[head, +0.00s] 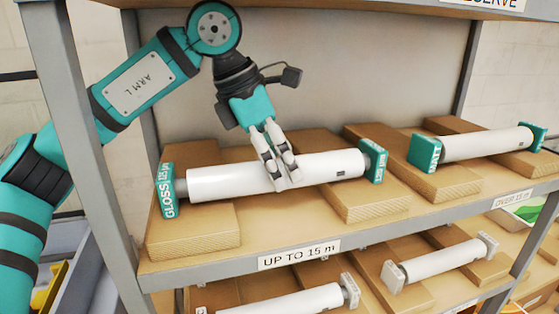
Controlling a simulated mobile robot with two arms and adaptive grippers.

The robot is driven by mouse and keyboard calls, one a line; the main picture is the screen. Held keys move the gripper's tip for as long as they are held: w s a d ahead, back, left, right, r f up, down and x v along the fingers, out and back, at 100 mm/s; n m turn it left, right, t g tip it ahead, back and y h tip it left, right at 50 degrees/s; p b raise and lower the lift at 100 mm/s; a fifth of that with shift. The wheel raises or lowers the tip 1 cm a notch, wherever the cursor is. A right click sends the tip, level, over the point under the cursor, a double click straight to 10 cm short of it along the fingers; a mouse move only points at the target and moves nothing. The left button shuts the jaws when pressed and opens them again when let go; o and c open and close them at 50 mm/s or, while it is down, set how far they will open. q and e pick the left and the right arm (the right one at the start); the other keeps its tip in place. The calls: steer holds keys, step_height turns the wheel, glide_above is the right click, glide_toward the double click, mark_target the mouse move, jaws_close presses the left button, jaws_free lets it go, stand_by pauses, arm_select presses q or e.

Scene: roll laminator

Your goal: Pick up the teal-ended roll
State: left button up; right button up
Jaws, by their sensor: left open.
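A white roll (225,181) with teal square ends, the left one marked GLOSS 125 µm, lies across wooden blocks on the upper shelf. My left gripper (281,180) comes down from above at the middle of this roll. It is open, with its fingertips over the near side of the roll; I cannot tell whether they touch it or straddle it. A second white roll (485,143) with teal ends, one marked MATT, lies on blocks further right on the same shelf. My right gripper is not in view.
The shelf's front edge (370,237) carries labels "UP TO 15 m" (300,254) and "OVER 15 m" (513,198). White-ended rolls (440,262) lie on the shelf below. A grey upright (75,110) stands at the left, beside my left arm. A board overhangs above.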

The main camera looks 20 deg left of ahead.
arm_select(q)
steer(key=shift+p+x, duration=0.45)
steer(key=shift+x, duration=0.5)
steer(key=shift+a+f, duration=0.15)
steer(key=shift+f, duration=0.15)
steer(key=shift+r, duration=0.15)
jaws_close()
